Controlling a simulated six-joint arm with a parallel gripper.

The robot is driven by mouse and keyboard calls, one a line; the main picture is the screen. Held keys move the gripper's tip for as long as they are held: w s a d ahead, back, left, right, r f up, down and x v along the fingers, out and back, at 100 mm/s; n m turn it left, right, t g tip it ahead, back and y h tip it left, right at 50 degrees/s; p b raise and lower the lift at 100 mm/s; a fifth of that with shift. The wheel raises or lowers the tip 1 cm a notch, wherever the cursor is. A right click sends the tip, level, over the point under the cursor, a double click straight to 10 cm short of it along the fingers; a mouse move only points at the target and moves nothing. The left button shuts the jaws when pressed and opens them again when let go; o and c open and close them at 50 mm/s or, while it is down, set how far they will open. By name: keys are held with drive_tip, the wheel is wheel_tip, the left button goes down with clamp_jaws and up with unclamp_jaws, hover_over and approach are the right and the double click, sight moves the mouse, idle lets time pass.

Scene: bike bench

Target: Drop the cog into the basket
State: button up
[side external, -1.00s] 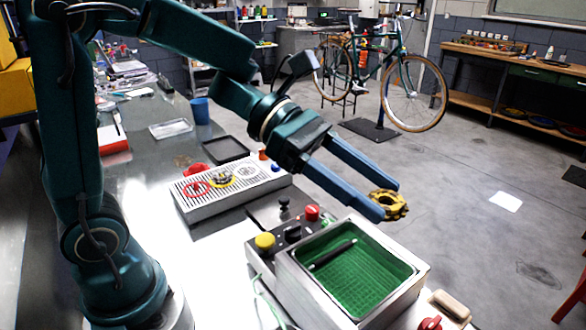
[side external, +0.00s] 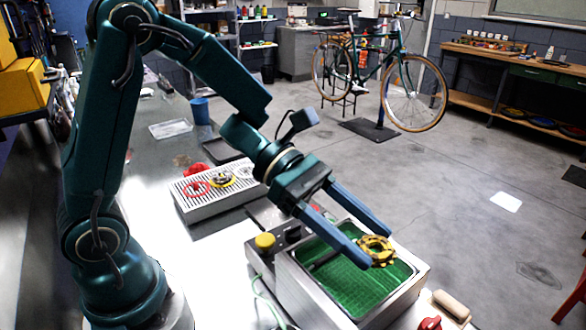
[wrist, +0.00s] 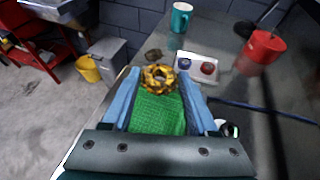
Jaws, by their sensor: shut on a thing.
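The cog (side external: 377,250) is a yellow-brown toothed ring. My gripper (side external: 378,246) is shut on it, with the cog between the two blue fingertips. In the side view the cog appears over the far right part of the basket (side external: 421,285), a metal box with a green mesh lining. I cannot tell exactly how high above the lining it is. In the wrist view the cog (wrist: 158,78) sits between the tips of my fingers, with the green lining behind and below it. My fingers and the cog hide part of the basket.
A grey slotted rack (side external: 222,198) with coloured rings stands left of the basket. A yellow knob (side external: 265,241) is on the panel beside the basket. A wooden-handled item (side external: 452,306) and a red knob (side external: 430,323) lie at its right. A teal mug (wrist: 181,16) stands farther off.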

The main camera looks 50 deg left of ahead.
drive_tip(key=o, duration=1.5)
drive_tip(key=shift+v, duration=2.55)
